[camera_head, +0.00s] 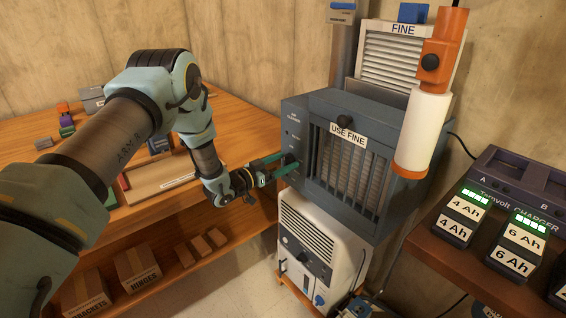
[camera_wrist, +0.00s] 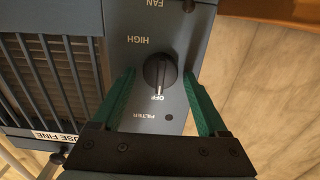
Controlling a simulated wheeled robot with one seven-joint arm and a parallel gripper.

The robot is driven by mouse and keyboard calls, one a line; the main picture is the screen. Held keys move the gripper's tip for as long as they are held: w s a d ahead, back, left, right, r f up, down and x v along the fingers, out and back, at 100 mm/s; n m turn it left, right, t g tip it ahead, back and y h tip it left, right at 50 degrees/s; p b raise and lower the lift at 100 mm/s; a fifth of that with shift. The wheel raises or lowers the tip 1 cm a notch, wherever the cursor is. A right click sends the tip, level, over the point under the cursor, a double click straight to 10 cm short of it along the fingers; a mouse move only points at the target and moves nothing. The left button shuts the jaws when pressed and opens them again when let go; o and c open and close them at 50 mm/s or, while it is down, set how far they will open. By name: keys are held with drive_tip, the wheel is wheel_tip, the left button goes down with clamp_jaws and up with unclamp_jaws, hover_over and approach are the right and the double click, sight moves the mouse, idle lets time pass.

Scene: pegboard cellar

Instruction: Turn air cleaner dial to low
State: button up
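The air cleaner (camera_head: 303,112) is a blue-grey box with a barred front and a "USE FINE" label, standing on a white unit. Its control panel (camera_wrist: 145,12) shows upside down in the wrist view, with FAN, HIGH, OFF and FILTER lettering. The black dial (camera_wrist: 160,70) has its pointer toward OFF. No LOW label is readable. My gripper (camera_wrist: 159,74) is open, its green fingers on either side of the dial; I cannot tell if they touch it. In the head view my gripper (camera_head: 283,164) is at the cleaner's left panel, hiding the dial.
A white unit (camera_head: 318,235) stands under the cleaner. An orange and white cylinder (camera_head: 422,130) hangs before its right side. A battery charger (camera_head: 520,185) is on the right shelf. A wooden bench (camera_head: 245,120) with boxes below lies left. A filter labelled FINE (camera_head: 400,52) stands behind.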

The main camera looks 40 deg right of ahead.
drive_tip(key=c, duration=1.1)
drive_tip(key=shift+c, duration=0.2)
drive_tip(key=shift+f+m+b, duration=0.1)
drive_tip(key=shift+m+b, duration=0.3)
drive_tip(key=shift+b, duration=0.15)
drive_tip(key=shift+f+m+b, duration=0.15)
drive_tip(key=shift+m+b, duration=0.75)
drive_tip(key=shift+b, duration=0.35)
drive_tip(key=m+b, duration=0.4)
drive_tip(key=b, duration=0.1)
drive_tip(key=shift+s+f+m, duration=0.1)
drive_tip(key=shift+s+m, duration=0.05)
drive_tip(key=shift+m, duration=0.15)
drive_tip(key=m+b, duration=0.4)
drive_tip(key=b, duration=0.2)
drive_tip(key=shift+s+m+b, duration=0.1)
drive_tip(key=shift+m+b, duration=1.2)
drive_tip(key=shift+b, duration=0.15)
